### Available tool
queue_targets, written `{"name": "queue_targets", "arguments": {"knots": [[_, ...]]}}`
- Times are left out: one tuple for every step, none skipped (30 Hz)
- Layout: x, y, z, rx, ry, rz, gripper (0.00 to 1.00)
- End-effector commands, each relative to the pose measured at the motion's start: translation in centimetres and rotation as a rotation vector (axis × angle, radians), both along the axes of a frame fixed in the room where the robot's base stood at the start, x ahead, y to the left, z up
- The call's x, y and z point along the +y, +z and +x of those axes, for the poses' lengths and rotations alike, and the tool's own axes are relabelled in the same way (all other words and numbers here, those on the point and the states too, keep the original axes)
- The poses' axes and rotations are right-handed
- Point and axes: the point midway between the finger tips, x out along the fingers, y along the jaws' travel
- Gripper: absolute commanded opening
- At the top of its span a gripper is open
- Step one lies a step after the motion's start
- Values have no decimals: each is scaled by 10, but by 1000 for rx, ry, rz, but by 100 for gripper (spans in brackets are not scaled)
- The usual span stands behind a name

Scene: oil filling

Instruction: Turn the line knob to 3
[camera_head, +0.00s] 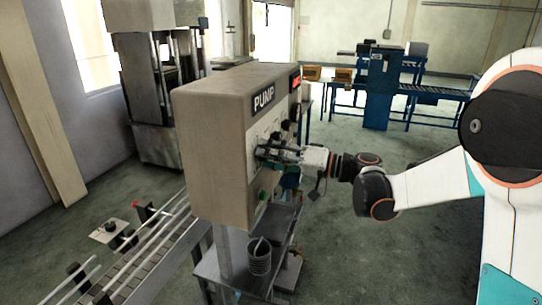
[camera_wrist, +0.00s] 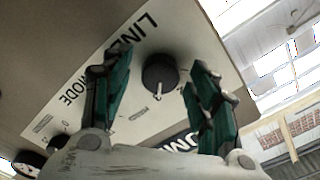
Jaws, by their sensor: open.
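The pump control box (camera_head: 215,140) stands left of centre in the head view, with a "PUMP" label on its right-hand face. In the wrist view the line knob (camera_wrist: 159,74) is a black round knob with a white pointer line, on a white panel (camera_wrist: 150,35) marked "LINE" and "MODE". My gripper (camera_head: 262,152) is at the panel in the head view and hides the knob there. In the wrist view my gripper (camera_wrist: 155,75) is open, its green-padded fingers on either side of the knob, with gaps visible. The number the pointer faces is too small to read.
Another dark knob (camera_wrist: 57,143) sits lower left on the panel in the wrist view. A green button (camera_head: 262,196) is low on the box face. A conveyor (camera_head: 150,245) runs at lower left, and a bucket (camera_head: 259,257) stands on the shelf below. Open floor lies at right.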

Motion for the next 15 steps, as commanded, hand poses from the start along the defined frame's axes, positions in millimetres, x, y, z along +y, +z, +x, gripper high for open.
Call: {"name": "queue_targets", "arguments": {"knots": [[0,0,0,0,0,0,54],[0,0,0,0,0,0,54],[0,0,0,0,0,0,54],[-1,0,0,0,0,0,54],[-2,0,-1,0,0,0,54],[-5,0,-1,0,-1,0,54],[-7,0,-2,0,-1,0,54],[-10,0,-3,0,-1,0,54],[-15,0,-5,0,-1,0,54],[-20,0,-7,0,-3,0,54],[-25,0,-8,0,-4,0,54],[-32,0,-11,0,-3,0,54],[-38,0,-13,0,-4,-1,54],[-45,0,-15,0,-4,-1,54],[-53,0,-18,0,-4,0,54]]}}
